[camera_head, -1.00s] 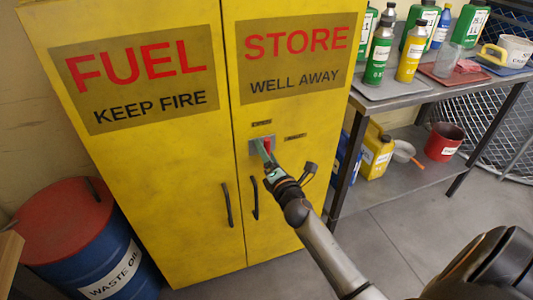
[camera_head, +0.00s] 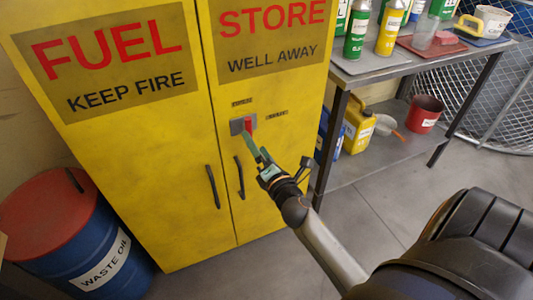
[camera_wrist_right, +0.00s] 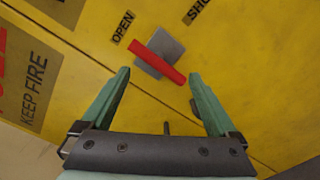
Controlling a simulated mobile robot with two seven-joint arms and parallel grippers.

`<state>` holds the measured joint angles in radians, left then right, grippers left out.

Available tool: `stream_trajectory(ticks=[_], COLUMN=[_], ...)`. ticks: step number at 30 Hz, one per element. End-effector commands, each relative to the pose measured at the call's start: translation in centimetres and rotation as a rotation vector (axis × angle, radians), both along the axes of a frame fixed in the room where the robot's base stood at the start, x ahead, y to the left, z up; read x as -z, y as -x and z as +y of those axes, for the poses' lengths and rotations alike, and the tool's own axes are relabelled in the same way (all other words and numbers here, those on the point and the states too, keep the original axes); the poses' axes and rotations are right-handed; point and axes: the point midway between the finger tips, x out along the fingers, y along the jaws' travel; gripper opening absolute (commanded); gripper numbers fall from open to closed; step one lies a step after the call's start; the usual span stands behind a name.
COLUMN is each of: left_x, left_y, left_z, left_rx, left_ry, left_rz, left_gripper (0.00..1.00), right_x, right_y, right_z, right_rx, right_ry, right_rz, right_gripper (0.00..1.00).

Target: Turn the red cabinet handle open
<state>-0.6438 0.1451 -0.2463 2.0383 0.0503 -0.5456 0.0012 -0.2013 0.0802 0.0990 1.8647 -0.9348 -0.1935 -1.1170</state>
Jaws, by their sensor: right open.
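The red handle (camera_head: 248,123) sits on a grey plate (camera_head: 236,126) on the right door of the yellow cabinet (camera_head: 172,165). In the right wrist view the red bar (camera_wrist_right: 159,62) lies aslant across its plate, one end near the OPEN label (camera_wrist_right: 123,27). The SHUT label (camera_wrist_right: 197,10) is off to its right. My right gripper (camera_head: 252,145) is just below and in front of the handle. In the wrist view its teal fingers (camera_wrist_right: 159,74) are apart, with the bar's lower end showing between their tips. Contact cannot be told. My left gripper is not in view.
Two black door pulls (camera_head: 239,178) hang below the handle. A blue waste-oil drum (camera_head: 95,255) with a red lid stands at left. A metal bench (camera_head: 372,80) with bottles stands right of the cabinet. The floor in front is clear.

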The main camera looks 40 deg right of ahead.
Motion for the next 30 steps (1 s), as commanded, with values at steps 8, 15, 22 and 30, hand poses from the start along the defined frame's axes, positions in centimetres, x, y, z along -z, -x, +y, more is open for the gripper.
stream_trajectory(ticks=[8,15,22,30], left_x=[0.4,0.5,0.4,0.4], left_y=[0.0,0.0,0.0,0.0], left_z=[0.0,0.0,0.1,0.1], left_rx=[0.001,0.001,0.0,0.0], left_ry=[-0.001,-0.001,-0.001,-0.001], left_rz=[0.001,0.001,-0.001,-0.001], left_gripper=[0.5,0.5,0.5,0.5], right_x=[0.1,0.0,-0.1,-0.1], right_y=[4.6,6.0,6.0,6.0], right_z=[1.0,1.4,1.4,1.4], right_rx=[0.003,0.002,0.002,0.002], right_ry=[-0.003,-0.002,-0.002,-0.002], right_rz=[0.0,-0.002,-0.002,-0.002], right_gripper=[0.94,0.94,0.94,0.94])
